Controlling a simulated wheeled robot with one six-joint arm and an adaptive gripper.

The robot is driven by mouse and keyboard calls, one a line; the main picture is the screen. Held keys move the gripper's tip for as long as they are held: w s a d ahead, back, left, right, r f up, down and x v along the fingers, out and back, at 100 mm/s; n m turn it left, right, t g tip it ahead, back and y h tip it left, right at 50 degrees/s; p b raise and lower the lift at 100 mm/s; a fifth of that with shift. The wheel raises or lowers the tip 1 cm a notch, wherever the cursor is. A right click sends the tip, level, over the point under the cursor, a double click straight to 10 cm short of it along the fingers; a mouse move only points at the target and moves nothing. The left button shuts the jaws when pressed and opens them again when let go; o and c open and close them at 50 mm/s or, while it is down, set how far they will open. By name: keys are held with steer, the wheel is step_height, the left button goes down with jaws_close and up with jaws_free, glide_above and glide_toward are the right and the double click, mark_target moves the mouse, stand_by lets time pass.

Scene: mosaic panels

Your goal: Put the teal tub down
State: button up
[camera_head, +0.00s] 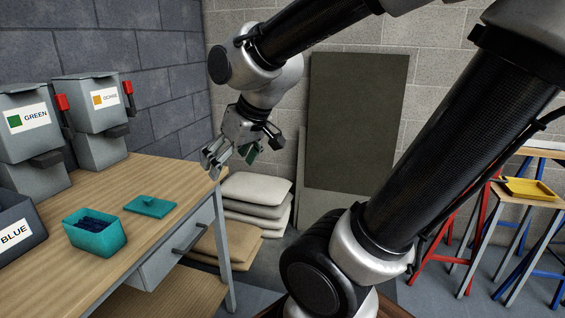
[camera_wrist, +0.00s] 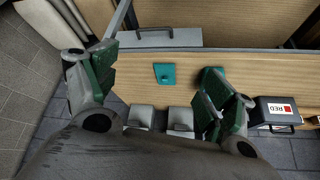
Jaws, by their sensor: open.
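The teal tub (camera_head: 95,240) stands upright on the wooden workbench, without its lid, and dark blue pieces lie in it. In the wrist view the tub (camera_wrist: 209,73) shows only in part, behind one finger. Its flat teal lid (camera_head: 150,206) with a small knob lies on the bench beside it, apart from it; it also shows in the wrist view (camera_wrist: 165,74). My gripper (camera_head: 230,160) is open and empty, in the air near the bench's far right corner, above and apart from tub and lid. Its green-padded fingers are spread wide in the wrist view (camera_wrist: 162,88).
Grey dispensers marked GREEN (camera_head: 28,130) and OCHRE (camera_head: 98,122) stand along the wall side of the bench (camera_head: 180,178). A BLUE bin (camera_head: 18,238) is at the left edge. Stacked sacks (camera_head: 255,190) lie beyond the bench. A yellow tray (camera_head: 528,189) rests on a right-hand trestle table.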

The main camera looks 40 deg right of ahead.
steer(key=s+d+r+m+g+h, duration=0.1)
steer(key=s+d+m, duration=0.1)
steer(key=s+d, duration=0.5)
steer(key=s, duration=0.3)
steer(key=shift+s+r+g+h, duration=0.15)
steer(key=shift+s+g+h, duration=0.15)
steer(key=shift+g+h, duration=0.1)
steer(key=shift+o, duration=0.6)
